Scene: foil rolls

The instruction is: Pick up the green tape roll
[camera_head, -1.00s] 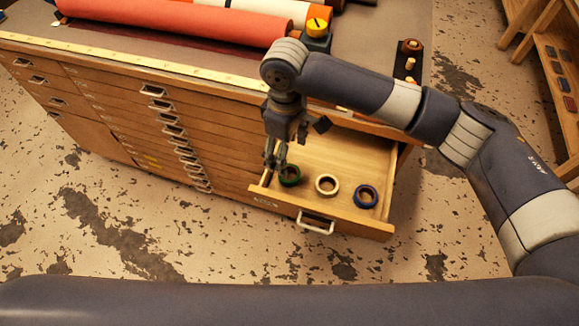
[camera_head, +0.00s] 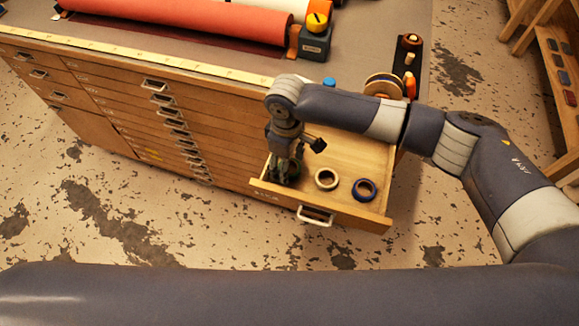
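The green tape roll (camera_head: 293,172) lies at the left front of the open drawer (camera_head: 350,212), mostly hidden by my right gripper. My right gripper (camera_head: 284,178) points down over the roll, low in the drawer. Its fingers look spread around or beside the roll, but I cannot tell whether they touch or grip it. My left gripper is not in view.
A cream tape roll (camera_head: 326,179) and a blue tape roll (camera_head: 364,189) lie to the right in the same drawer. The drawer has raised wooden walls and a front handle (camera_head: 315,216). The cabinet top (camera_head: 215,50) carries a large red roll (camera_head: 180,18).

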